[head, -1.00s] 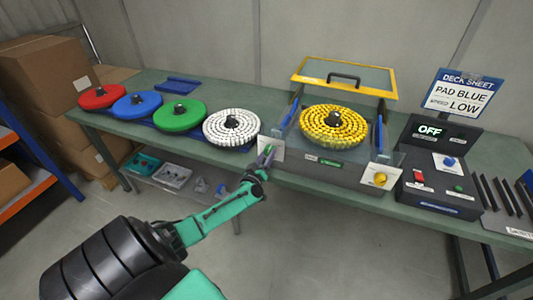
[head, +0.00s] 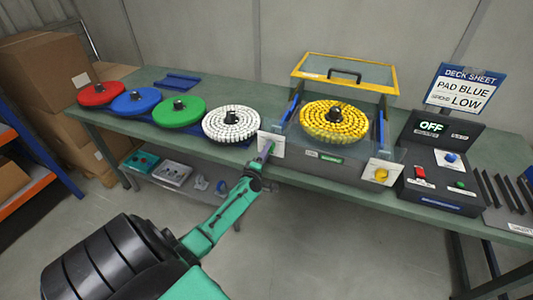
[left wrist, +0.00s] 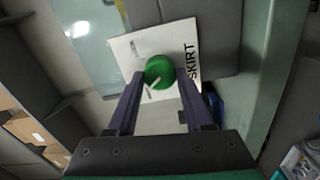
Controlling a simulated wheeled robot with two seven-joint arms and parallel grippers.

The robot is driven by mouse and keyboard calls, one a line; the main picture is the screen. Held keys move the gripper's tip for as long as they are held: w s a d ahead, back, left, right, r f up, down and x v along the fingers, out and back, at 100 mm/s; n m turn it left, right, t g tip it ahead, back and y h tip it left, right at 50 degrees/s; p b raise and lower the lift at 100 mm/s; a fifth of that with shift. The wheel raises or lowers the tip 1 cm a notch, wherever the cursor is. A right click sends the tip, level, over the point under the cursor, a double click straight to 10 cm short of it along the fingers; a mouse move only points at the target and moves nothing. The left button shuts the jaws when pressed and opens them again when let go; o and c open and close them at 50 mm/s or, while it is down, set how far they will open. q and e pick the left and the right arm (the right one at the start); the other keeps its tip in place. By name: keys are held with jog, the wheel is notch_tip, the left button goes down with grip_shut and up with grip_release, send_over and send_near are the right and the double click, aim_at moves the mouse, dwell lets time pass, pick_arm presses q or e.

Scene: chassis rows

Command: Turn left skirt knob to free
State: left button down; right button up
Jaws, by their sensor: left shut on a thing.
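The left skirt knob is a round green knob (left wrist: 159,70) on a white plate (left wrist: 124,48) printed SKIRT, in the left wrist view. A pale pointer mark on it slants to the lower left of that picture. My left gripper (left wrist: 160,82) has a dark finger on each side of the knob and is shut on it. In the head view my left gripper (head: 267,148) is at the white plate (head: 277,147) on the left front of the machine (head: 318,172); its fingers hide the knob there. My right gripper is not in view.
A yellow-beaded pad (head: 345,120) sits in the machine under a raised yellow-framed lid (head: 378,90). A yellow knob (head: 381,174) is at its right front. White, green, blue and red pads line the bench to the left. A display (head: 432,127) reads OFF.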

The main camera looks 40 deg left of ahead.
pick_arm(q)
jog(key=shift+f+n, duration=0.1)
jog(key=shift+n, duration=0.5)
jog(key=shift+c, duration=1.5)
grip_release()
jog(key=v, duration=1.4)
jog(key=shift+s, duration=0.3)
